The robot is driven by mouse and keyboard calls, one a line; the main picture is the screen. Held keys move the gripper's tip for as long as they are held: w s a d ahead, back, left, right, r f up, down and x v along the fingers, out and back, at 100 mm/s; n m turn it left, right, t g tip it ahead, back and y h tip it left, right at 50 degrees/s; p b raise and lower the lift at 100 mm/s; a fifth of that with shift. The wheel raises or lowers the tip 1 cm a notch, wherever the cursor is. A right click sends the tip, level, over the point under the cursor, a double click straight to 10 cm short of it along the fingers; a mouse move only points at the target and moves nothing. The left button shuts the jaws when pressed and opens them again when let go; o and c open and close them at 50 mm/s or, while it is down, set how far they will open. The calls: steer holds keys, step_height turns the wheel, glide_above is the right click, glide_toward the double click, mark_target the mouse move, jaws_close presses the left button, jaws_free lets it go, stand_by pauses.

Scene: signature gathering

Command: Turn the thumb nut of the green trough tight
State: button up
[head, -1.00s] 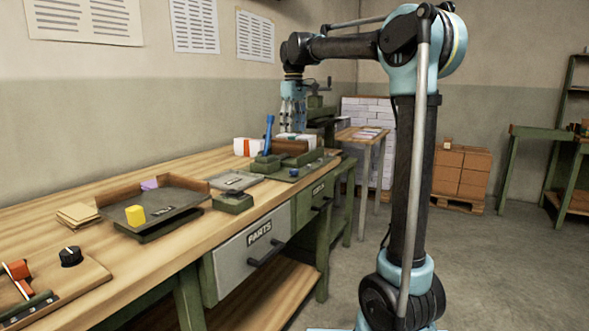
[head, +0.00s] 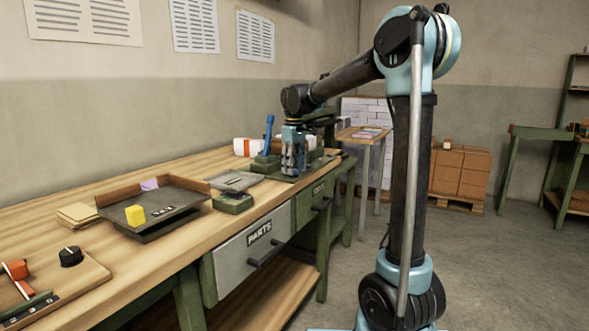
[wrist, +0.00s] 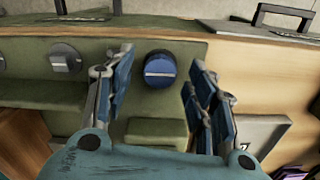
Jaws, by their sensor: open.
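The thumb nut (wrist: 160,70) is a round blue knob with a pale line across its face. In the wrist view it sits on the green trough's flat green end (wrist: 190,48). My gripper (wrist: 161,62) is open, with one finger on each side of the nut and a gap visible on both sides. In the head view my gripper (head: 292,172) points straight down low over the green fixture (head: 263,165) on the bench and hides the nut.
Grey knobs, one of them (wrist: 65,58), stand left of the nut in the wrist view. A blue lever (head: 269,134) rises close beside my gripper. A grey plate (head: 236,181) and a small green box (head: 233,203) lie nearer on the bench (head: 190,245).

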steer(key=shift+f, duration=0.2)
steer(key=c, duration=1.1)
